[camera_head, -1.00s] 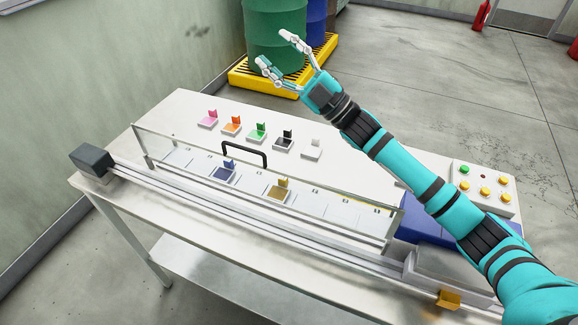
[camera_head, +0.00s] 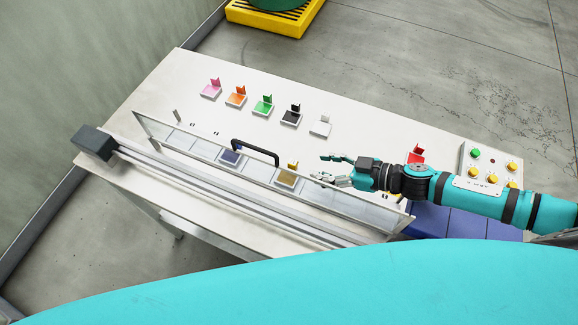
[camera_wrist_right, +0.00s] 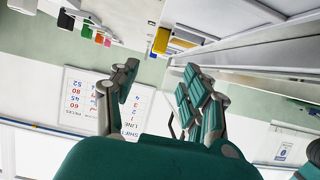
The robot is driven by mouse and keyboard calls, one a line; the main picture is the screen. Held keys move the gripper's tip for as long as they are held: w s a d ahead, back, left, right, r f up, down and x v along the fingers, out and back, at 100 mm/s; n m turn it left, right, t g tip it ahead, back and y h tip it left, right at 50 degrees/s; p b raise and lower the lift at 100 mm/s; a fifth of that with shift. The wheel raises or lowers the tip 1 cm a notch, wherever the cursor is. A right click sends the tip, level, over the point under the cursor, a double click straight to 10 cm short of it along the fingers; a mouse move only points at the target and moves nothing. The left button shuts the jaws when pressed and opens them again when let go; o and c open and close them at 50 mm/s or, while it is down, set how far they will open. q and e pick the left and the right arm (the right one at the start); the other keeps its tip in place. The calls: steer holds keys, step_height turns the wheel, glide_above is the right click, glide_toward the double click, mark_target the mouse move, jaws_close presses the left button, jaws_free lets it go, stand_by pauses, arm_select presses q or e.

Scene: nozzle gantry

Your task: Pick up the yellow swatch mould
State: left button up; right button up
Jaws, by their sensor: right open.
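The yellow swatch mould (camera_head: 285,179) is a small square tray with a dark gold face and an upright yellow tab. In the head view it sits in the long clear-walled trough, right of the blue mould (camera_head: 230,157). My right gripper (camera_head: 320,167) is open and empty, its fingers pointing left, just right of the yellow mould and apart from it. In the right wrist view the open fingers (camera_wrist_right: 155,95) show with nothing between them. A yellow block (camera_wrist_right: 161,40) shows beyond them; I cannot tell if it is the mould. My left gripper is not in view.
A black handle (camera_head: 255,149) arches over the trough beside the yellow mould. Pink, orange, green, black and white moulds stand in a row behind it. The rail (camera_head: 210,192) runs along the front.

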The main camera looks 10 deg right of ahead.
mark_target(294, 162)
steer(key=shift+x, duration=1.15)
steer(key=p+x, duration=0.2)
steer(key=x, duration=0.3)
steer(key=shift+w+d, duration=0.1)
steer(key=shift+d, duration=0.05)
steer(key=shift+w+a+f, duration=0.1)
steer(key=shift+w+a, duration=0.05)
steer(key=shift+a, duration=0.05)
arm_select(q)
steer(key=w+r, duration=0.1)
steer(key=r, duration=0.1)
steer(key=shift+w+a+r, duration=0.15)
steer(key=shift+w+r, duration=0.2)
arm_select(e)
steer(key=shift+f, duration=0.1)
steer(key=c, duration=0.3)
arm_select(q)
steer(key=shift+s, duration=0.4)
arm_select(e)
jaws_close()
